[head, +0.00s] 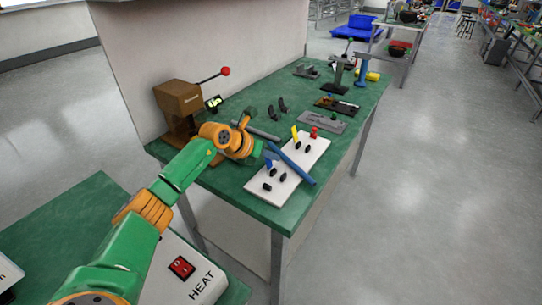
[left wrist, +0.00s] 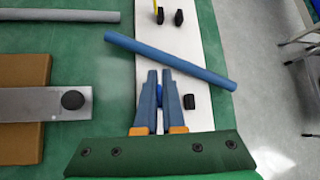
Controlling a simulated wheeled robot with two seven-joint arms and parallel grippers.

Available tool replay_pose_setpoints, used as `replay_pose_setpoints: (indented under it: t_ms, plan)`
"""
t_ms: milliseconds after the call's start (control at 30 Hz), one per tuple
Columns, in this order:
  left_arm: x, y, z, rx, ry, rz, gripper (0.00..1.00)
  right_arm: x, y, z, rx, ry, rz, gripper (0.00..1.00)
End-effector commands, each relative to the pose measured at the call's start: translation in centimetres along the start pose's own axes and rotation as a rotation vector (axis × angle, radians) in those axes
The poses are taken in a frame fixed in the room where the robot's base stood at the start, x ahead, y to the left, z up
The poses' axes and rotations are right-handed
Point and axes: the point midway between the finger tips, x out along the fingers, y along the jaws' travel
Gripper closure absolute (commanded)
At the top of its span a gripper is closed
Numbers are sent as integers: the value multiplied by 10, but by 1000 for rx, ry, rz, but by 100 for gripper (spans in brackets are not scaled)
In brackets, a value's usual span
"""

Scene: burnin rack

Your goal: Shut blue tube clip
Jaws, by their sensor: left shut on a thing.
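The blue tube clip (head: 268,167) sits at the near end of a white board (head: 284,192) on the green bench. In the left wrist view a small blue part of the clip (left wrist: 159,96) shows between the fingers. My left gripper (left wrist: 160,80) is shut on it, and the fingers hide most of it. In the head view my left gripper (head: 268,155) reaches the clip from the left. A blue tube (head: 291,164) lies slantwise across the board, just beyond the fingertips; it also shows in the left wrist view (left wrist: 175,61). My right gripper is not in view.
A yellow clip (head: 295,133) and a red clip (head: 314,132) stand farther along the board. A grey tube (head: 262,133) lies behind it. A brown press (head: 181,108) with a red-knobbed lever stands at the left. Several fixtures fill the far bench.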

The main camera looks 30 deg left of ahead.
Motion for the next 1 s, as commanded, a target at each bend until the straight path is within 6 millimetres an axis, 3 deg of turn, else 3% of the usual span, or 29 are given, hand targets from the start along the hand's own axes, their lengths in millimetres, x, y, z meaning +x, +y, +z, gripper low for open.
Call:
replay_pose_setpoints:
  t_ms: [533,1000]
  plan:
    - [-1,-9,2,166,-1,160,100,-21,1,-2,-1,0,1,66]
    - [4,-17,-3,377,-5,376,100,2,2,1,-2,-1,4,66]
